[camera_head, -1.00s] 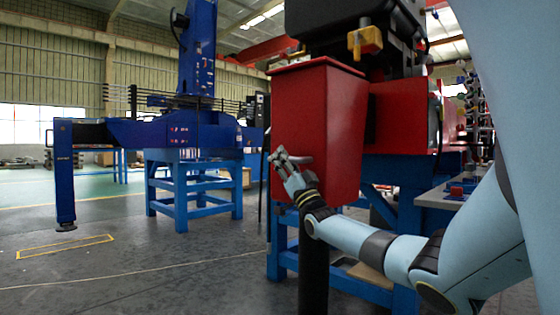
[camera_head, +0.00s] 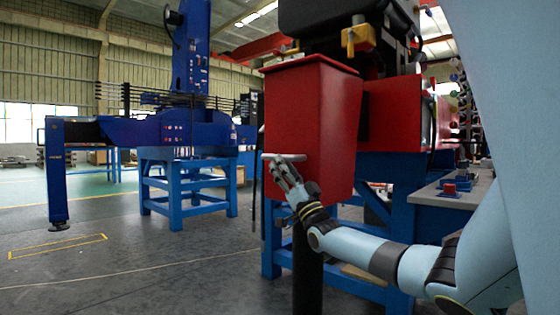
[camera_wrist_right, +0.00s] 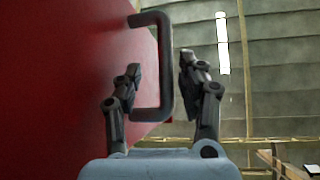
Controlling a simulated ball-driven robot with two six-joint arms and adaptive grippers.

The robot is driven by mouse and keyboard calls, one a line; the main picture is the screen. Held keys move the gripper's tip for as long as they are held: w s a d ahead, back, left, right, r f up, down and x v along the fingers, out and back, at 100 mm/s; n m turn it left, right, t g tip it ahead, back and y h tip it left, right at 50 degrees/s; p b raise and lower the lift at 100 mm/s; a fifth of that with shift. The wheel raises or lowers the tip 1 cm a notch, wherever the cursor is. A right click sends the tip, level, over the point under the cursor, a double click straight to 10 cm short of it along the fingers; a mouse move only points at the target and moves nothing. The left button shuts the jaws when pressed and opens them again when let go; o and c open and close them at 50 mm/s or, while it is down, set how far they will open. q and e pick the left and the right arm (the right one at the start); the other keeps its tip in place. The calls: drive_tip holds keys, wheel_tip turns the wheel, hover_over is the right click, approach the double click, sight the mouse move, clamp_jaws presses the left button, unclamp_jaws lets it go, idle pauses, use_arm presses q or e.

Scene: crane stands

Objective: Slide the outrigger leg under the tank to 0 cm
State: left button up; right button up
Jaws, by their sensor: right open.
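A red tapered box (camera_head: 310,125) stands in front of me in the head view, on the crane side with more red bodywork (camera_head: 392,112) behind it. A dark round post (camera_head: 307,270) goes down below the box. A grey bar handle (camera_wrist_right: 165,65) sticks out from the red face (camera_wrist_right: 60,80) in the wrist view. My right gripper (camera_head: 278,168) is at this handle, low on the box. Its open fingers (camera_wrist_right: 160,75) stand on either side of the bar, with a small gap visible to each. My left gripper is not in view. I see no scale for the leg's extension.
A blue stand (camera_head: 380,228) is under the red bodywork. A blue crane (camera_head: 160,128) on a blue frame (camera_head: 188,190) stands further back left. The floor (camera_head: 130,270) at front left is clear.

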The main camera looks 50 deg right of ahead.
drive_tip(key=d+v, duration=0.1)
drive_tip(key=v, duration=0.7)
drive_tip(key=shift+a, duration=0.45)
drive_tip(key=shift+s+f, duration=0.15)
